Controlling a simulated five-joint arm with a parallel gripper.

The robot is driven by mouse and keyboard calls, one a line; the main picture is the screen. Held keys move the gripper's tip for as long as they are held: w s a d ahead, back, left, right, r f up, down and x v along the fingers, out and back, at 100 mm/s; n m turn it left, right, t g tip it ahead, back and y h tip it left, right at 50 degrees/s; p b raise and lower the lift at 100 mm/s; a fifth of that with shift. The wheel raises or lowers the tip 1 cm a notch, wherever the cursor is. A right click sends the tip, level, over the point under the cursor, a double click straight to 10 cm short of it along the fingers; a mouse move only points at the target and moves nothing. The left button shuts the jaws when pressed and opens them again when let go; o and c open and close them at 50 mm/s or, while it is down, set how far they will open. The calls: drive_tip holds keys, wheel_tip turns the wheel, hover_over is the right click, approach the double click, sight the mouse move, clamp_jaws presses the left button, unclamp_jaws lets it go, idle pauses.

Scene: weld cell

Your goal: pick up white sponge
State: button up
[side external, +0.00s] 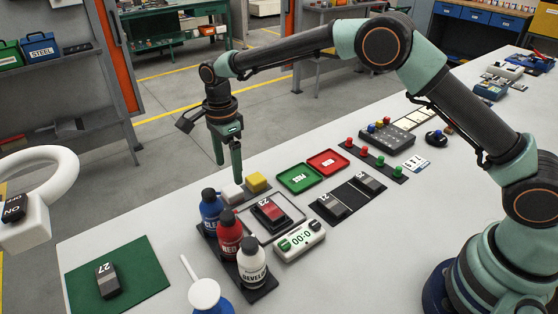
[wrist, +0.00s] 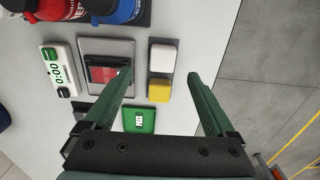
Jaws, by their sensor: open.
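The white sponge (side external: 232,194) is a small pale block on the light bench, behind the bottles and beside a yellow block (side external: 257,182). In the wrist view the white sponge (wrist: 162,57) lies just beyond my fingertips, with the yellow block (wrist: 159,91) nearer and between the fingers as pictured. My gripper (side external: 228,172) points down, close to the white sponge in the side view. The gripper (wrist: 160,75) is open with nothing held between its two green fingers. No contact with the sponge shows; the exact height gap cannot be told.
Blue, red and white bottles (side external: 230,234) stand in a black rack close by. A tray with a dark block (side external: 269,213), a timer (side external: 300,241) and green and red trays (side external: 300,179) lie near. The bench edge is close behind the sponge.

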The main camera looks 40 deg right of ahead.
sight(232, 189)
drive_tip(key=shift+w+d+f, duration=0.1)
drive_tip(key=shift+w+f, duration=0.05)
drive_tip(key=shift+f, duration=1.65)
drive_tip(key=shift+w+d+f, duration=0.1)
drive_tip(key=shift+f, duration=1.65)
clamp_jaws()
